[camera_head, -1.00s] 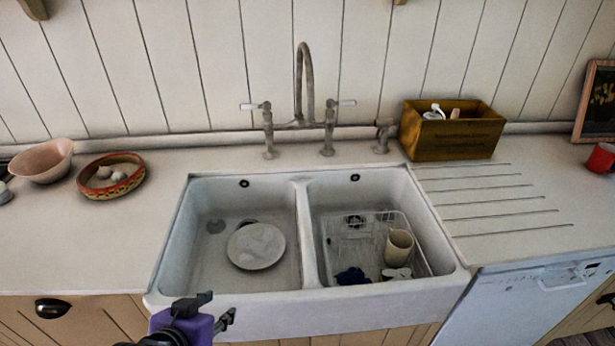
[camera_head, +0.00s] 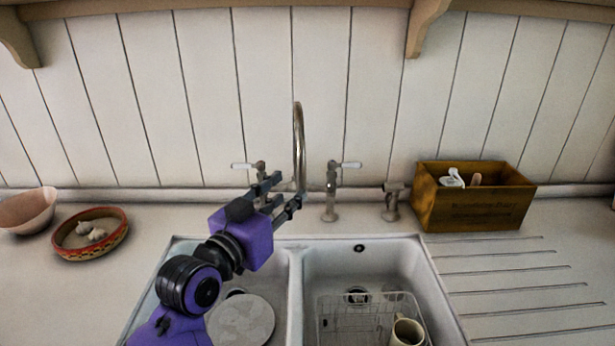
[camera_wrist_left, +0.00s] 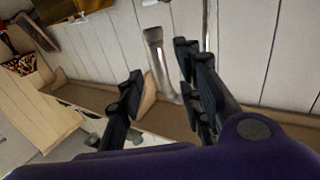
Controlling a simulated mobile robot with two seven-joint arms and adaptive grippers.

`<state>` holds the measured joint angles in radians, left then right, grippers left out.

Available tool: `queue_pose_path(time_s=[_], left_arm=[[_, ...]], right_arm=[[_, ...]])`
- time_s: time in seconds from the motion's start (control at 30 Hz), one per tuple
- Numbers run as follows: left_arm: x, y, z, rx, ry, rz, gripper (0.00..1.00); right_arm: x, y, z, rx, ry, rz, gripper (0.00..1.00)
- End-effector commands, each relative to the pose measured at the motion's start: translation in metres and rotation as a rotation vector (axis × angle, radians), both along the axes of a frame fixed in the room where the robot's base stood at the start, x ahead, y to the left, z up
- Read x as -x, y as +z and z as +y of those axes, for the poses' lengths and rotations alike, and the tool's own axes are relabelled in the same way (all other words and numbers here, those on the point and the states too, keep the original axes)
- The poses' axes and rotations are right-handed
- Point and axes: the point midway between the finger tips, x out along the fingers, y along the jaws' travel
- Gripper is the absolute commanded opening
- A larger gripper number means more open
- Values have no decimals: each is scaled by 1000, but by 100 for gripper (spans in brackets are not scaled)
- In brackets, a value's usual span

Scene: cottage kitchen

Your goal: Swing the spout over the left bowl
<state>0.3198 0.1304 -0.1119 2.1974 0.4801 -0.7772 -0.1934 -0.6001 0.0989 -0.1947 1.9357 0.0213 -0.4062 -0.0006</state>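The spout (camera_head: 299,140) is a tall, thin metal arch of the tap behind the sink, roughly in line with the divider between the bowls. Its lower end is partly hidden by my left gripper (camera_head: 287,194), which is open with nothing between its fingers, at or just in front of the spout's lower part. I cannot tell whether they touch. The left bowl (camera_head: 283,267) of the white sink holds a pale plate (camera_head: 243,321) and is partly covered by my arm. In the left wrist view the fingers (camera_wrist_left: 160,95) are apart, with a metal tap part (camera_wrist_left: 158,60) beyond them.
White-handled taps (camera_head: 332,190) flank the spout. The right bowl (camera_head: 395,262) holds a wire rack (camera_head: 345,318) and a cream mug (camera_head: 406,332). A wooden box (camera_head: 470,207) stands right; a pink bowl (camera_head: 28,211) and a garlic dish (camera_head: 75,250) stand left.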

Motion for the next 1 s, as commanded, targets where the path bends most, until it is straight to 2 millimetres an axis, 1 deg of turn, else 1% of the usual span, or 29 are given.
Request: queue_pose_path(time_s=[0.2, 0.27, 0.4, 0.53, 0.77, 0.8, 1.0], left_arm=[[-30, 3, -18, 2, -1, -1, 33], [-38, 3, -23, 2, -1, -2, 33], [-53, 2, -31, 0, 0, -1, 33], [-59, 1, -34, 0, 0, 1, 33], [-60, 0, -35, 0, 0, 2, 33], [-60, 0, -35, 0, 0, 2, 32], [-60, 0, -35, 0, 0, 2, 6]], right_arm=[[15, -7, 8, -14, -2, 27, 40], [15, -8, 8, -14, -1, 31, 40], [10, -4, 8, -14, -1, 20, 40], [4, 0, 7, -12, 0, 9, 40], [4, 0, 5, -9, -1, 7, 40], [4, 0, 4, -8, 0, 7, 40], [5, 0, 3, -7, -1, 8, 40]])
